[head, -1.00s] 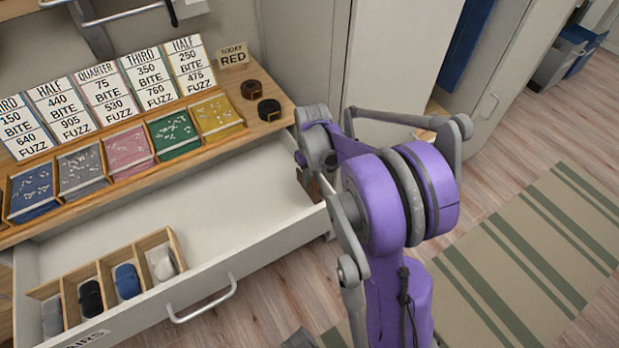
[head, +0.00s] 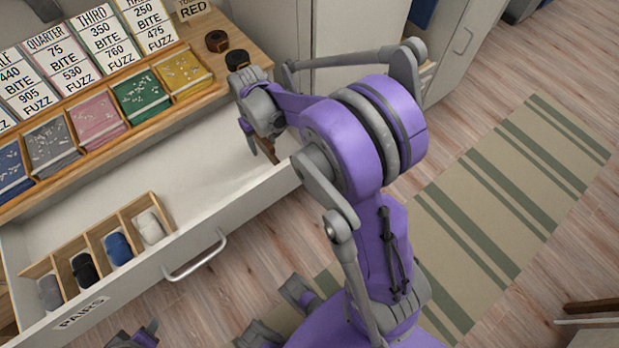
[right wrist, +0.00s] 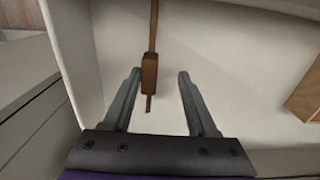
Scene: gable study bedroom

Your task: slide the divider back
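A thin brown divider (right wrist: 149,75) with a thicker block on it stands in the white drawer (head: 205,150), seen nearly edge-on in the right wrist view. A small brown part of it (head: 267,150) shows under my right gripper (head: 257,147) in the head view. Most of the divider is hidden by my arm in the head view. A purple-grey part of mine shows at the bottom edge, too little to tell the left gripper's state.
A wooden organizer (head: 92,243) with socks in its compartments sits at the drawer's left. Colored packets line the wooden top (head: 208,92), with label cards behind and two dark rolls at its right end. The drawer's middle is clear. A striped rug (head: 490,215) lies at right.

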